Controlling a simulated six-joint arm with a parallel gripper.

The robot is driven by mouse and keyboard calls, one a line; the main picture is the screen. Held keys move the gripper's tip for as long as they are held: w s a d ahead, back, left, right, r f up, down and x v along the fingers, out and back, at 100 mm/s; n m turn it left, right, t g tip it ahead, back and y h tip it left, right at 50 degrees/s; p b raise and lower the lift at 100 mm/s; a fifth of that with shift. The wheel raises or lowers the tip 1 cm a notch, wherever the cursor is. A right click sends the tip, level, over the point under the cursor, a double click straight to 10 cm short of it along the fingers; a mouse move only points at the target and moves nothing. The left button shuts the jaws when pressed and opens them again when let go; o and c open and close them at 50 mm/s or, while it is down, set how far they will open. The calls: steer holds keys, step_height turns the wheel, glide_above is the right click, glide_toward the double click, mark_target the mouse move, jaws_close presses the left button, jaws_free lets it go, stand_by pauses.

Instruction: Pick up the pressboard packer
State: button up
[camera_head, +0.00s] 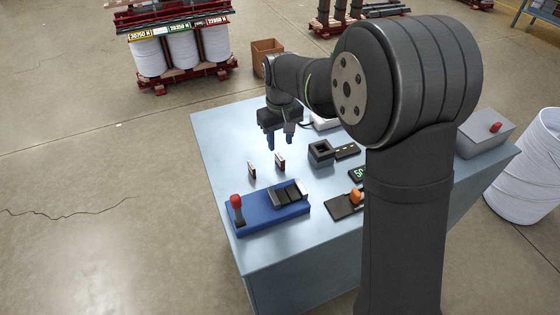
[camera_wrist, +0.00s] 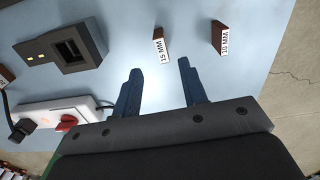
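Two small brown blocks with white labels stand apart on the light blue table. One reads 15 MM (camera_wrist: 158,42) and the other reads 10 MM (camera_wrist: 218,38) in the wrist view. In the head view, the block nearer my gripper (camera_head: 280,162) matches the 15 MM one, and the block to its left (camera_head: 251,169) the 10 MM one. My gripper (camera_head: 279,145) is open and empty above the table, fingers pointing down. In the wrist view my gripper (camera_wrist: 160,66) has its blue fingers spread, with the 15 MM block beyond the gap between them.
A dark square-holed box (camera_head: 320,152) stands right of the blocks. A blue fixture (camera_head: 262,215) with a red-knobbed lever lies in front. A white box (camera_wrist: 65,113) with a red switch is near my gripper.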

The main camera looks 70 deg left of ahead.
mark_target(280, 156)
steer(key=f, duration=0.7)
steer(key=shift+s+d+f, duration=0.15)
steer(key=shift+d+f, duration=0.05)
steer(key=shift+f, duration=0.1)
jaws_close()
